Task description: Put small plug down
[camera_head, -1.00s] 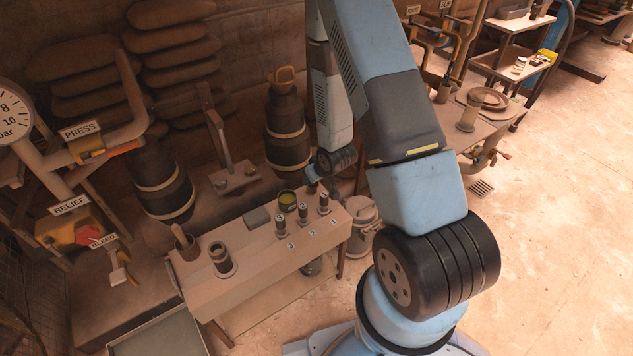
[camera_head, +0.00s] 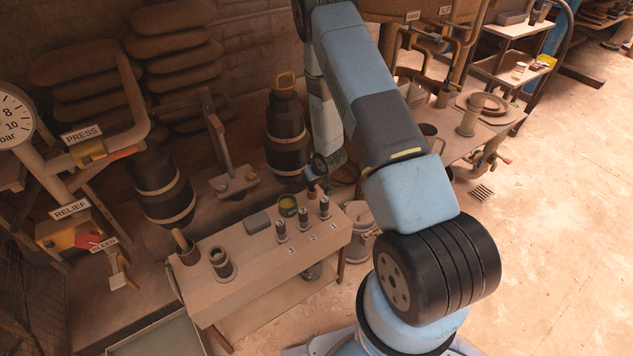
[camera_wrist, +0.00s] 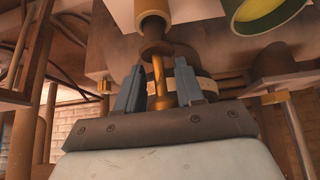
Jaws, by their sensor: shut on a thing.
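In the wrist view my gripper (camera_wrist: 158,88) has its two grey fingers on either side of a thin brass stem. The stem belongs to the small plug (camera_wrist: 155,46), which has a wider dark brown part beyond the fingertips. A tan cylinder (camera_wrist: 151,8) is in line with the plug at the picture's top; I cannot tell whether they touch. In the head view my gripper (camera_head: 322,182) is small and partly unclear at the bench's back edge, near the black cylinders marked 1 (camera_head: 325,207), 2 (camera_head: 303,215) and 3 (camera_head: 280,230).
The bench (camera_head: 260,265) also bears a green-yellow pot (camera_head: 288,206), a grey block (camera_head: 257,222), a dark ring-shaped cup (camera_head: 221,262) and a pot with a handle (camera_head: 184,246). A lidded bucket (camera_head: 361,230) stands right of it. Black banded vessels (camera_head: 287,130) stand behind.

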